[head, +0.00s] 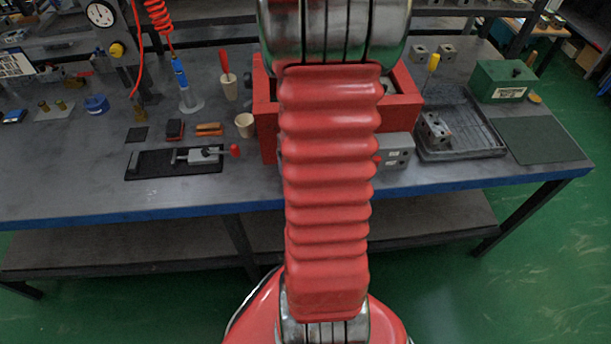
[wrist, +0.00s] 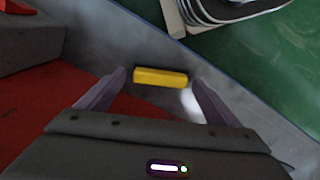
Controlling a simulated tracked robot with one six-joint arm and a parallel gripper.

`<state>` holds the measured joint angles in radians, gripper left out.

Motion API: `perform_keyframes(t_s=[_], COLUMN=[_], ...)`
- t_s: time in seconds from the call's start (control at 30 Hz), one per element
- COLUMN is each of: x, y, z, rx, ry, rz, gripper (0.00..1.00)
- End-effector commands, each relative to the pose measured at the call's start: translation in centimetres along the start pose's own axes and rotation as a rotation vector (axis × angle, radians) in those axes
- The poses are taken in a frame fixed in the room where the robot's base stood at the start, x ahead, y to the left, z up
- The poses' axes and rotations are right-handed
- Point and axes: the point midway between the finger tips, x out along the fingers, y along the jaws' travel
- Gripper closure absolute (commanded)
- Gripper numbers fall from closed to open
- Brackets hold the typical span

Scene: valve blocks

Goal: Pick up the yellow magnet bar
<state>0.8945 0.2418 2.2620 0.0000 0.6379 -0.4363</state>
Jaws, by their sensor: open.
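The yellow magnet bar (wrist: 160,78) shows in the wrist view, lying crosswise in the gap between my two fingertips. A thin dark strip runs along its far side. My gripper (wrist: 158,76) is open, with one finger to the left of the bar and one to the right. A small gap shows at each end of the bar. I cannot tell how far the fingertips are above or below it. In the head view my red arm covers the middle, and neither the bar nor my gripper shows.
A red box (head: 264,125) stands on the grey bench behind my arm. A grey block (head: 397,151) is at its right. A dark tray (head: 460,150) with a valve block (head: 434,130) lies further right. A clamp (head: 205,154) lies on a black mat at left.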

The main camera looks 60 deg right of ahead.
Motion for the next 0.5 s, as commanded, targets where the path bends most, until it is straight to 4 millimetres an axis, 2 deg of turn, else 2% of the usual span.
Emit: perform_keyframes(t_s=[0.13,0.5], x=[-0.01,-0.02], y=[0.01,0.03], z=[0.00,0.01], rx=[0.000,0.001], ry=[0.000,0.000], rz=[0.000,0.000], gripper=[0.15,0.42])
